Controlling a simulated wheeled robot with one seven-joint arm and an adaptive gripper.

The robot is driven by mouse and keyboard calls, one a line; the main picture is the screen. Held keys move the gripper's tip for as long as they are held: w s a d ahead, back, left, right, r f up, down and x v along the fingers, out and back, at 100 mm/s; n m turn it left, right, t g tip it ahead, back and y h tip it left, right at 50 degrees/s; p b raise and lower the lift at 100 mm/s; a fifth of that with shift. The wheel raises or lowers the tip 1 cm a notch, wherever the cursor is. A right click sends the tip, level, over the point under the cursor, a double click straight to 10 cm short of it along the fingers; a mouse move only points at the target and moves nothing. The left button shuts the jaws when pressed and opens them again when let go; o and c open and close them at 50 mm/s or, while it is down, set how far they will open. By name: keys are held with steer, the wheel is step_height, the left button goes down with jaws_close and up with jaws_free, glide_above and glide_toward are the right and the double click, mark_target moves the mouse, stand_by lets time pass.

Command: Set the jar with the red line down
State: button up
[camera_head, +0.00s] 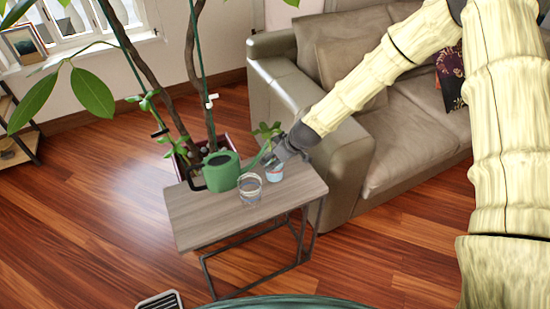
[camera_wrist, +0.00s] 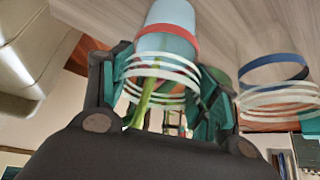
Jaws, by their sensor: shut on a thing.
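My gripper (camera_head: 279,158) is shut on the jar with the red line (camera_head: 275,173). In the wrist view, my gripper (camera_wrist: 166,82) has its fingers on both sides of this clear jar (camera_wrist: 168,42), which has a red band, white rings and a pale blue base. The jar looks upright at the right part of the small wooden side table (camera_head: 200,222). I cannot tell whether its base touches the top. A second clear jar (camera_head: 250,190) stands close to its left; the wrist view shows a blue band on it (camera_wrist: 274,70).
A green watering can (camera_head: 222,172) stands on the table left of the jars, its spout reaching toward my gripper. A potted plant (camera_head: 190,75) is behind the table, and a beige sofa (camera_head: 300,110) is behind to the right. The table's front left is clear.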

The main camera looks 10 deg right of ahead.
steer(key=shift+f, duration=0.25)
steer(key=shift+f, duration=0.15)
steer(key=o, duration=1.7)
steer(key=shift+s+d+r, duration=0.2)
steer(key=shift+r, duration=0.45)
steer(key=shift+b+v, duration=0.55)
steer(key=shift+v, duration=4.85)
